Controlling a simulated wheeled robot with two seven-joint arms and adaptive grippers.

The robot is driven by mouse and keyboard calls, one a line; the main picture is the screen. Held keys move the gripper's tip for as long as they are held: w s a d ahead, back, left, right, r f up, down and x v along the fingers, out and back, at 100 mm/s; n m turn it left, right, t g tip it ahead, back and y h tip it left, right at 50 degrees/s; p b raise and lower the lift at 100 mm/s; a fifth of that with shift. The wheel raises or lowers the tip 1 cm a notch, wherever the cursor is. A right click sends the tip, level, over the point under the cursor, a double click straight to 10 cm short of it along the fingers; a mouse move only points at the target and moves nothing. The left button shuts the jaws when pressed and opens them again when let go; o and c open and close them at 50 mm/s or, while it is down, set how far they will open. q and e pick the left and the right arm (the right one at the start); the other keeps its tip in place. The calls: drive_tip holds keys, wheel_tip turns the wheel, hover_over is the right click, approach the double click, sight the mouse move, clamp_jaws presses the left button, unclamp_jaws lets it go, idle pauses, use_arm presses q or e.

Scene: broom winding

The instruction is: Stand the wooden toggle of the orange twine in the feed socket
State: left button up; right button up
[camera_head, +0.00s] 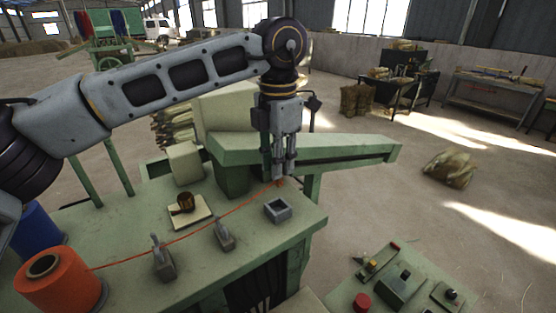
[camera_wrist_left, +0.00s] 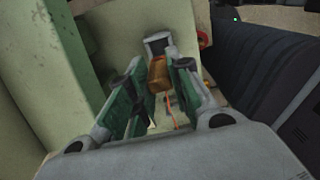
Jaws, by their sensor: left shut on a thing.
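My left gripper (camera_head: 281,174) points down above the green table, a little above and behind the feed socket (camera_head: 278,211), a small grey square cup. In the left wrist view the wooden toggle (camera_wrist_left: 158,75), a short brown piece, sits between the fingers of my left gripper (camera_wrist_left: 157,82), which are shut on it. A grey square piece (camera_wrist_left: 158,42), apparently the socket, shows just beyond the toggle, apart from it as far as I can tell. The orange twine (camera_head: 222,213) runs from the orange spool (camera_head: 60,284) up to the fingertips. My right gripper is out of view.
Two grey metal guides (camera_head: 162,260) (camera_head: 224,237) stand along the twine. A brown wooden object (camera_head: 184,203) rests on a pale square pad (camera_head: 193,216). A green beam (camera_head: 350,151) lies behind the gripper. A control panel (camera_head: 395,285) is at the front right.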

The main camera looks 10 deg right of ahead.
sight(278, 183)
use_arm(q)
drive_tip(key=shift+f+b, duration=0.45)
drive_tip(key=shift+f, duration=0.85)
drive_tip(key=shift+f+b, duration=0.95)
drive_tip(key=shift+f, duration=0.65)
drive_tip(key=shift+f+b, duration=0.85)
drive_tip(key=shift+f, duration=0.3)
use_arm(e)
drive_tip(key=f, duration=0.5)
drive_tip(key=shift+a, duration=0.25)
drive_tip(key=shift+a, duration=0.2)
use_arm(q)
drive_tip(key=o, duration=0.9)
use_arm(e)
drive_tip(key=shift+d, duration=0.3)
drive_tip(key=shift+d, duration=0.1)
